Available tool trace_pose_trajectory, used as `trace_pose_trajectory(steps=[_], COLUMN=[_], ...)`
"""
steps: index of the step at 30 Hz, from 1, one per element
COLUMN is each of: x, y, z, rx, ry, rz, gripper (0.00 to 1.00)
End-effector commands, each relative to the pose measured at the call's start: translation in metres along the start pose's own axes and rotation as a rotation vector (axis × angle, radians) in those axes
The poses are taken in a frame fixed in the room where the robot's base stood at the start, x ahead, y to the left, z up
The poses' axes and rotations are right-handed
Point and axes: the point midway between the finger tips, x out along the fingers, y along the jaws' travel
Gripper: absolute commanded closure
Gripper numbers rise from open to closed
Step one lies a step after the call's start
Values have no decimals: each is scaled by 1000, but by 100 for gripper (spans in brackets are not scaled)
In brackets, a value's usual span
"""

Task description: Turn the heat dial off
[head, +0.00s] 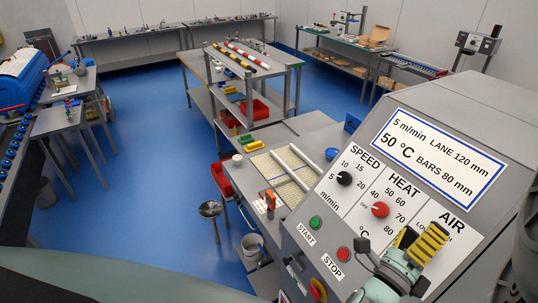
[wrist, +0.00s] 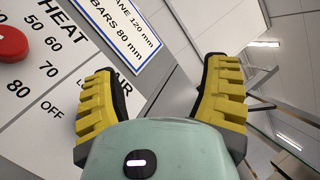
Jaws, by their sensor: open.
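The heat dial (head: 380,209) is a round red knob on the sloped control panel (head: 352,232), under the word HEAT with numbers around it. I cannot tell which mark it points to. In the wrist view, part of the red dial (wrist: 12,44) shows at the left edge. My gripper (head: 420,238) is open and empty, its yellow fingers spread. It is in front of the panel's AIR section, right of and below the heat dial and apart from it. In the wrist view, my gripper (wrist: 160,68) has only the panel's edge and the room between its fingers.
A black SPEED dial (head: 344,178) is left of the heat dial. A green START button (head: 316,222) and a red STOP button (head: 344,254) are below. A red emergency knob (head: 318,289) is at the bottom. My gripper hides most of the AIR section.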

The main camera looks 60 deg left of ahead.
Motion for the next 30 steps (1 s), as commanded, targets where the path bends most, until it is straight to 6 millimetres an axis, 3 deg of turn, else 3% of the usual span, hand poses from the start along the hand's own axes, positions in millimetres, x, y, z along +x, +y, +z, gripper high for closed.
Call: trace_pose_trajectory(steps=[9,18,30], x=[24,35,37], y=[-56,-102,-118], z=[-15,-22,-24], rx=[-345,-639,-749], ry=[26,81,110], rz=[-203,-367,-425], gripper=[26,26,26])
